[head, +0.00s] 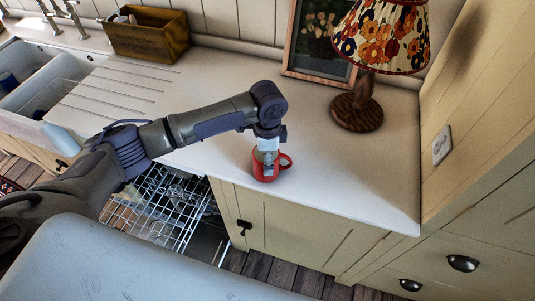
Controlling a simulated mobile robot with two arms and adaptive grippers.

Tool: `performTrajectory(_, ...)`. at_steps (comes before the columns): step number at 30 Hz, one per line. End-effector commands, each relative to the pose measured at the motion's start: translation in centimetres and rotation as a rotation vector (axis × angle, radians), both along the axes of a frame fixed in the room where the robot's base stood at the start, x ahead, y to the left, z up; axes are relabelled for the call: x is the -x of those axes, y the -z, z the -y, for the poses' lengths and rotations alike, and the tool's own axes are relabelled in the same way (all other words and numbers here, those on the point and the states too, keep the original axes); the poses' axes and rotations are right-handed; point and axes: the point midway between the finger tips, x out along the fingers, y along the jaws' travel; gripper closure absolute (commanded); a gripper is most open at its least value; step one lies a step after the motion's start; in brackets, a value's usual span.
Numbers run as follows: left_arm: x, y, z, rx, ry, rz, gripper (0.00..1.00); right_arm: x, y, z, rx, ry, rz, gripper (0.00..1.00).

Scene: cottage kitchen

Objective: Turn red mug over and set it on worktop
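The red mug (258,172) is at the front edge of the white worktop (335,165), above the open dishwasher's right side. Its handle (287,161) points right. It looks upright, but whether it rests on the worktop or is held just above it is unclear. My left gripper (268,160) points down at the mug, with its fingers overlapping the mug's mouth and front wall. The fingers hide part of the mug, and I cannot tell if they are closed on its wall. My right gripper is not in view.
A patterned lamp (357,107) and a framed picture (318,45) stand at the back right. A wooden box (148,38) is by the taps and sink (35,70). The dishwasher rack (150,205) is out below. The worktop right of the mug is clear.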

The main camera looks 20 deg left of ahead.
Motion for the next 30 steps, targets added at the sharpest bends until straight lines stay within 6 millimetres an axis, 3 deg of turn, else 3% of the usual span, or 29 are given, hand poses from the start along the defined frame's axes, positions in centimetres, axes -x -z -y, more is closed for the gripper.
performTrajectory(10, 0.0, 0.3, 0.1, 0.002, 0.0, 0.001, 0.7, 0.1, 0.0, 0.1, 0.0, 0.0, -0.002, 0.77)
performTrajectory(11, 0.0, 0.4, 0.1, 0.001, 0.0, 0.0, 0.2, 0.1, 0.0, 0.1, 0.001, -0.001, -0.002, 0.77)
performTrajectory(15, 0.0, 0.4, 0.1, 0.001, 0.0, 0.0, 0.0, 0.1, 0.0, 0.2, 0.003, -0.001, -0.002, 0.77)
performTrajectory(25, 0.0, 0.2, 0.0, 0.001, 0.0, 0.0, 0.0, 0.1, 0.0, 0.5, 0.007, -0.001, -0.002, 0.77)
performTrajectory(30, -0.1, -1.2, 0.1, 0.003, 0.0, 0.002, 0.0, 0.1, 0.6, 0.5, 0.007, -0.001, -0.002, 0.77)
